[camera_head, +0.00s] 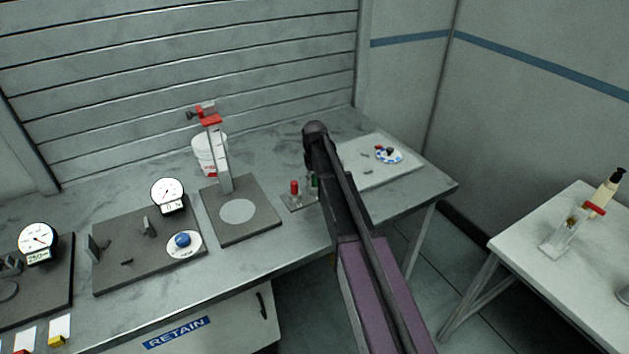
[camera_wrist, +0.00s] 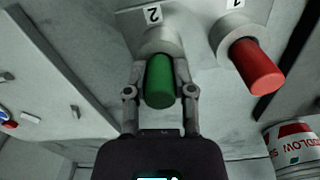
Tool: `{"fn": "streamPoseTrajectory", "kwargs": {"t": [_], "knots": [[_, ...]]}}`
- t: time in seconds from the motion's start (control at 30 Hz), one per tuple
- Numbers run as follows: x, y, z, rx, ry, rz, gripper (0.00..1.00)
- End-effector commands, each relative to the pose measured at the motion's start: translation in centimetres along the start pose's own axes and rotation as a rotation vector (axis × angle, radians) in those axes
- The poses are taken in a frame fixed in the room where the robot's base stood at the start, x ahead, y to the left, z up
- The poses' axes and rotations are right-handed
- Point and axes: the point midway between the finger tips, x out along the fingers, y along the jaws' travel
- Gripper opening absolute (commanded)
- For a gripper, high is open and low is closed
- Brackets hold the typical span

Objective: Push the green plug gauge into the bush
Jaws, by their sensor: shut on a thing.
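The green plug gauge (camera_wrist: 160,84) stands between the two fingers of my gripper (camera_wrist: 160,76), which is shut on it. Its far end meets the grey round bush (camera_wrist: 160,36) beside the label 2; how deep it sits I cannot tell. In the head view only a sliver of the green gauge (camera_head: 315,181) shows beside my dark arm, which hides my fingers. A red plug gauge (camera_wrist: 257,66) stands in the neighbouring bush by the label 1. The red one also shows in the head view (camera_head: 294,187).
A stand with a red top (camera_head: 211,122) and a white tub (camera_head: 205,158) are left of the bushes. A pale board (camera_head: 392,172) with small parts lies to the right. Dial gauges (camera_head: 167,194) stand further left. A side table (camera_head: 560,262) is at the far right.

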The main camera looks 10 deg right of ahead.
Motion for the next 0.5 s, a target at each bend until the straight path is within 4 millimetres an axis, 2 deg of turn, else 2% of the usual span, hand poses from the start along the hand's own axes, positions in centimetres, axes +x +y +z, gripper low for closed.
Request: {"fn": "streamPoseTrajectory", "kwargs": {"t": [0.03,0.13,0.17,0.5], "knots": [[0.05,0.0,0.0,0.0,0.0,0.0,0.39],[0.01,0.0,0.0,0.0,0.0,0.0,0.68],[0.01,0.0,0.0,0.0,0.0,0.0,0.73],[0.01,0.0,0.0,0.0,0.0,0.0,0.73]]}}
